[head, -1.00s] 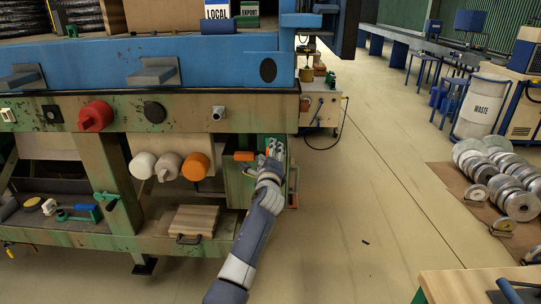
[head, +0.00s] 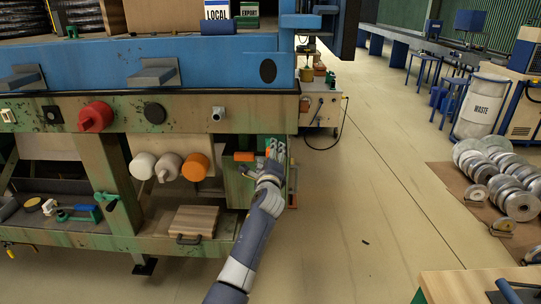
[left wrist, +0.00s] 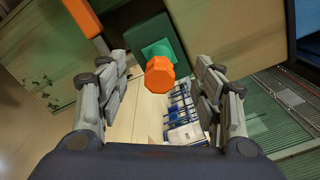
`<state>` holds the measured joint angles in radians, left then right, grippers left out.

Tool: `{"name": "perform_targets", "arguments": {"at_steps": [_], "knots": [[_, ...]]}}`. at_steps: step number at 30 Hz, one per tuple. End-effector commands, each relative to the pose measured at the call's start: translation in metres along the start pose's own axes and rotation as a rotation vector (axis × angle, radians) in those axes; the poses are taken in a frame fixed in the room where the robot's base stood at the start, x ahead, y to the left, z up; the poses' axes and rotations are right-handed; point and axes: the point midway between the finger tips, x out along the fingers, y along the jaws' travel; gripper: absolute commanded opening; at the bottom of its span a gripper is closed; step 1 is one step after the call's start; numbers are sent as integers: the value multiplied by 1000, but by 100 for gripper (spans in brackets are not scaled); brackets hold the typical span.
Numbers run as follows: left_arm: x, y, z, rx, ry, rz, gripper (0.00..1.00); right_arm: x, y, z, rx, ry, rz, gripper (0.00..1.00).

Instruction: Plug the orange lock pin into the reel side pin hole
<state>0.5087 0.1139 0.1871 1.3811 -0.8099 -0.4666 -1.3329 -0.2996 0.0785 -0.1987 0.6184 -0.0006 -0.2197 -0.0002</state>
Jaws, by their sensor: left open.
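An orange eight-sided knob (left wrist: 160,73), which looks like the lock pin's head, shows in the left wrist view in front of a green mount (left wrist: 158,50). My left gripper (left wrist: 161,88) is open, with one finger on each side of the knob and visible gaps to both. In the head view my left gripper (head: 273,156) is at the right end of the green bench frame, and its fingers hide most of the mount. I cannot make out the reel side pin hole. My right gripper is not in view.
An orange block (head: 243,156) sits just left of my left gripper. An orange cylinder (head: 195,167) and two pale ones stick out further left. A wooden block (head: 194,222) lies on the lower shelf.

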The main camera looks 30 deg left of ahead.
Motion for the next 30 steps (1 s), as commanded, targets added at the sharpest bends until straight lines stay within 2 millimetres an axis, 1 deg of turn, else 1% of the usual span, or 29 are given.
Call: {"name": "perform_targets", "arguments": {"at_steps": [7, 30], "knots": [[-8, -1, 0, 0, 1, 1, 61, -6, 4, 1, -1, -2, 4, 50], [-31, 0, 0, 1, 1, 0, 61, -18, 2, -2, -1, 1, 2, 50]]}}
